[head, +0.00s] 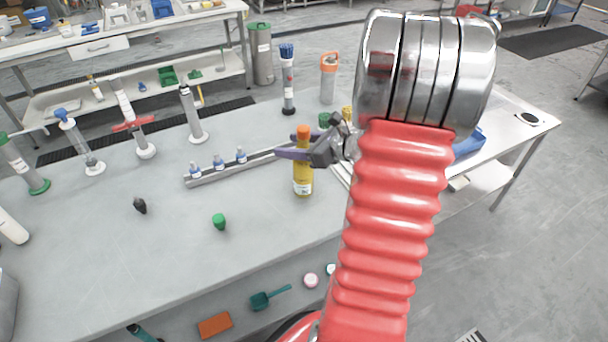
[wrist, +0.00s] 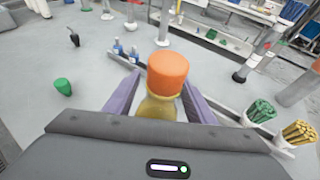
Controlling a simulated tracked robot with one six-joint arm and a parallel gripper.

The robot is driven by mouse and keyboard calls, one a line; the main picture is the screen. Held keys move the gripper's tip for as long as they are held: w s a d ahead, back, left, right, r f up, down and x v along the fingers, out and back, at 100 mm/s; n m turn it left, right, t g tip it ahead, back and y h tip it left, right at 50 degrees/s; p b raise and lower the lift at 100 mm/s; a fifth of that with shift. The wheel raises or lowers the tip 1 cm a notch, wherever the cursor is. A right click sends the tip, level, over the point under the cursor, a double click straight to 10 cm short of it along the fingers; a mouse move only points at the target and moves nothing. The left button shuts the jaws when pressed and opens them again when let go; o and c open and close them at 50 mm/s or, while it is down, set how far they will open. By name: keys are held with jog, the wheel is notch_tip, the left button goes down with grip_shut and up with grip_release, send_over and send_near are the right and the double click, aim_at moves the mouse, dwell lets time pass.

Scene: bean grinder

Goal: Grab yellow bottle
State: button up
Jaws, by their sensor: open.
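The yellow bottle (head: 303,178) stands upright on the grey table, with an orange cap (head: 303,132) and a pale label low on its body. My gripper (head: 285,154) is open at the bottle's upper part, just under the cap. In the wrist view the orange cap (wrist: 167,72) and yellow shoulder (wrist: 157,107) sit between the two purple fingers of my gripper (wrist: 158,88). Gaps seem to show beside the shoulder, more clearly on the left. The bottle's lower body is hidden in the wrist view.
A grey rail (head: 230,167) with several small blue-and-clear bottles lies left of and behind the bottle. A green stopper (head: 219,222) and a black one (head: 140,205) stand to the left. Holders of green (wrist: 259,112) and yellow sticks (wrist: 299,132) are close on the right.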

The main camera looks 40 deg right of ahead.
grip_shut()
dwell(0.7)
